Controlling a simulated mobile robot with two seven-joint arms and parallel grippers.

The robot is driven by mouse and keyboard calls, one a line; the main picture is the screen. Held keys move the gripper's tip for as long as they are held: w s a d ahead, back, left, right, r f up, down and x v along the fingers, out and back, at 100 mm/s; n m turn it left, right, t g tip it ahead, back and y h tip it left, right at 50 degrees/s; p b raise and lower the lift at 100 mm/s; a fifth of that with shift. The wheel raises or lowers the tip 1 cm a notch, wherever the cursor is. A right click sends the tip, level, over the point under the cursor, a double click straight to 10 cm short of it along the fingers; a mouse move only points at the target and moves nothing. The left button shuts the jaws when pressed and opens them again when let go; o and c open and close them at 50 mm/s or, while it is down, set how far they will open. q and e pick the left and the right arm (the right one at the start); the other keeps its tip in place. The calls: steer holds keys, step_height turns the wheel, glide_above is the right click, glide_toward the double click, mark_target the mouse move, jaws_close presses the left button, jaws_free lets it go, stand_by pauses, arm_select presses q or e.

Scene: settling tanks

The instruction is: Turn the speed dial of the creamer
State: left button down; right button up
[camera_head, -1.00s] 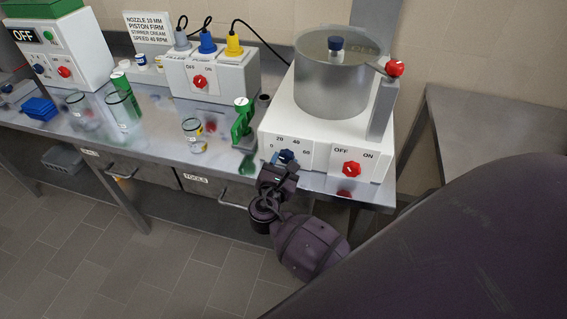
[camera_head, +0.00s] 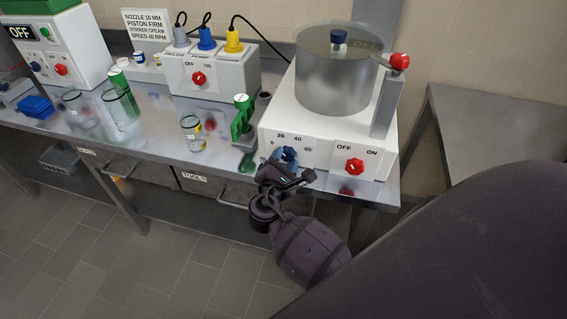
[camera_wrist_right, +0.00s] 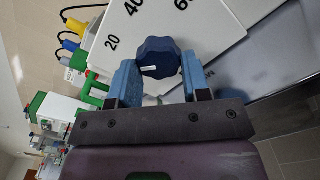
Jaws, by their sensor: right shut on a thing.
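The creamer (camera_head: 309,118) is a white box with a grey lidded pot (camera_head: 334,84) on top. Its blue speed dial (camera_head: 285,154) sits on the front left face, among the marks 0, 20, 40 and 60. In the right wrist view the dial (camera_wrist_right: 160,50) lies between my two blue fingers, with a white mark on its lower left side. My right gripper (camera_head: 287,163) is shut on the dial, its body rolled at a slant below it. The fingers partly hide the dial in the head view. My left gripper is not in view.
A red OFF/ON knob (camera_head: 355,166) is right of the dial. A green stand (camera_head: 241,122) and clear jars (camera_head: 193,134) stand on the steel bench to the left. A sign (camera_head: 149,32) reads stirrer cream, speed 40 RPM. Open floor lies in front.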

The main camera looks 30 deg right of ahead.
steer(key=m+b, duration=0.2)
steer(key=m, duration=0.1)
steer(key=shift+f+m, duration=0.2)
steer(key=shift+m, duration=0.1)
steer(key=m+b, duration=0.1)
steer(key=m, duration=0.1)
steer(key=shift+a+m+b, duration=0.1)
steer(key=shift+m+b, duration=0.25)
steer(key=shift+m, duration=0.05)
steer(key=shift+m+b, duration=0.6)
steer(key=shift+m, duration=0.3)
steer(key=shift+m+b, duration=0.55)
steer(key=shift+m, duration=0.35)
steer(key=shift+m+b, duration=0.3)
steer(key=shift+m, duration=0.1)
arm_select(q)
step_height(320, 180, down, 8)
steer(key=b, duration=0.2)
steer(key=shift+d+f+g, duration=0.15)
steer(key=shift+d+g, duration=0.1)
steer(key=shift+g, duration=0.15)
arm_select(e)
steer(key=shift+r+m, duration=0.25)
steer(key=shift+m, duration=1.35)
steer(key=shift+r+m, duration=0.15)
steer(key=shift+m, duration=0.15)
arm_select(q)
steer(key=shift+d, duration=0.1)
